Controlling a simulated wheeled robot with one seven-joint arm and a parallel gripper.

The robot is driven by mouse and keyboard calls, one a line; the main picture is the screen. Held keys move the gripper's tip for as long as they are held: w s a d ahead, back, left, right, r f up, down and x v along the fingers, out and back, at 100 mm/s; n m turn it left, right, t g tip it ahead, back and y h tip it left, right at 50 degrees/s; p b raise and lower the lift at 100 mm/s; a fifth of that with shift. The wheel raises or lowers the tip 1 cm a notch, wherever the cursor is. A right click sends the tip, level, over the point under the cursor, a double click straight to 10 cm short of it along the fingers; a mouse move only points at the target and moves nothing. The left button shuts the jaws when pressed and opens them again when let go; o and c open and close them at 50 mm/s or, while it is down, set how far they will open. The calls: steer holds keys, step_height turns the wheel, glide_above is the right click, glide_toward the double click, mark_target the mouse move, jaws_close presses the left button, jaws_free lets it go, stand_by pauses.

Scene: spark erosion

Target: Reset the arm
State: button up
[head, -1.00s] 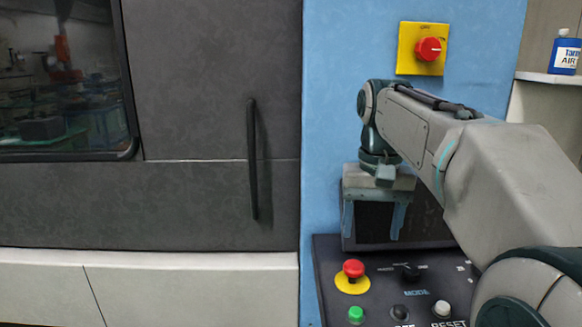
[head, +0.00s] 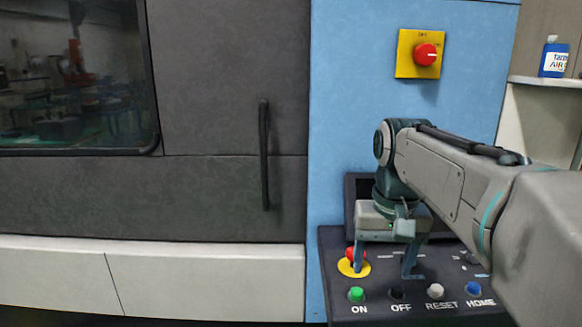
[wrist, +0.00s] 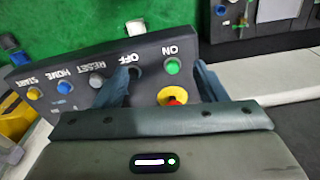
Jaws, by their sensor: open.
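My gripper (head: 384,268) is open with nothing between its fingers. It points down over the black control panel (head: 335,300) in the head view. One finger partly covers the red stop button on its yellow ring (head: 345,267). The gripper also shows in the wrist view (wrist: 164,84), its fingers over the panel (wrist: 75,65) near the OFF and green ON buttons (wrist: 172,67). In the head view, the white RESET button (head: 435,290) lies right of the fingers. I cannot tell whether the fingers touch the panel.
A grey machine door with a black handle (head: 264,155) stands left. A red knob on a yellow plate (head: 420,54) is on the blue wall above. A blue bottle (head: 553,58) stands on a shelf at upper right. The blue HOME button (head: 473,288) sits right of RESET.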

steer(key=s+f+n+t, duration=0.1)
steer(key=s+f+t, duration=0.1)
steer(key=s+f, duration=0.9)
step_height(320, 180, down, 4)
steer(key=shift+s+a+r, duration=0.15)
steer(key=shift+a+r, duration=0.1)
